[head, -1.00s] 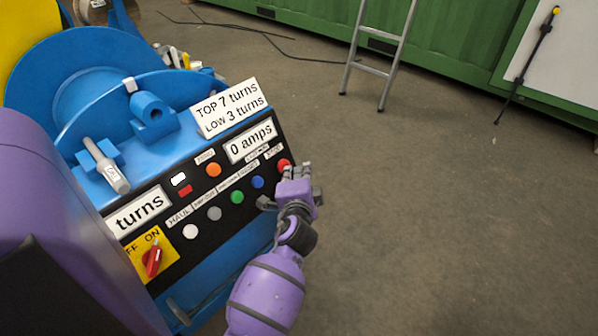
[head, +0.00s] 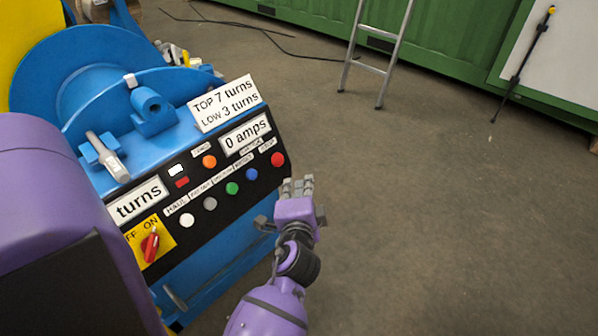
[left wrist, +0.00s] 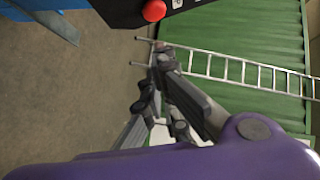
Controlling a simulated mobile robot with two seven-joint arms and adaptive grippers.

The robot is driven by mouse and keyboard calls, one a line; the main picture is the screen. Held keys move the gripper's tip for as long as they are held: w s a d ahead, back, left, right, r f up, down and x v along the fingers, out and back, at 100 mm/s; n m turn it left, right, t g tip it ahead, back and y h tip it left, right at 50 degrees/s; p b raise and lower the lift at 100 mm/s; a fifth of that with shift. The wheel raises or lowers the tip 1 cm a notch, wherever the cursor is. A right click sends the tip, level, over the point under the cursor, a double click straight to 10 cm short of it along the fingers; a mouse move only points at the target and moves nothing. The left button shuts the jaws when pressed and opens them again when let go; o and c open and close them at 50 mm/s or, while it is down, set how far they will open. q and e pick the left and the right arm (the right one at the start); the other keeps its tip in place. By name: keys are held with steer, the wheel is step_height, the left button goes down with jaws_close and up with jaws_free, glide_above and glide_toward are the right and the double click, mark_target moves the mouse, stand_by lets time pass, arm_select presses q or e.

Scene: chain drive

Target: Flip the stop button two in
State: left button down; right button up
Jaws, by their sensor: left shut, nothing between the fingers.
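The round red button (head: 277,159) sits at the right end of the black control panel (head: 218,200), under a small label that seems to read STOP. It also shows at the top of the left wrist view (left wrist: 154,10). Whether it is pressed in or standing out I cannot tell. My left gripper (head: 298,183) is just below and to the right of it in the head view, apart from it, shut and empty. The gripper's fingers also show in the left wrist view (left wrist: 162,52). My right gripper is not in view.
Blue, green, grey and white buttons run left of the red one, with an orange button (head: 209,161) above the row. A red ON/OFF switch (head: 150,246) is at lower left. A ladder (head: 378,60) stands behind. The floor right of the machine is clear.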

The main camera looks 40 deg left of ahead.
arm_select(q)
steer(key=shift+v, duration=1.05)
steer(key=shift+d+f, duration=0.1)
steer(key=shift+d, duration=0.05)
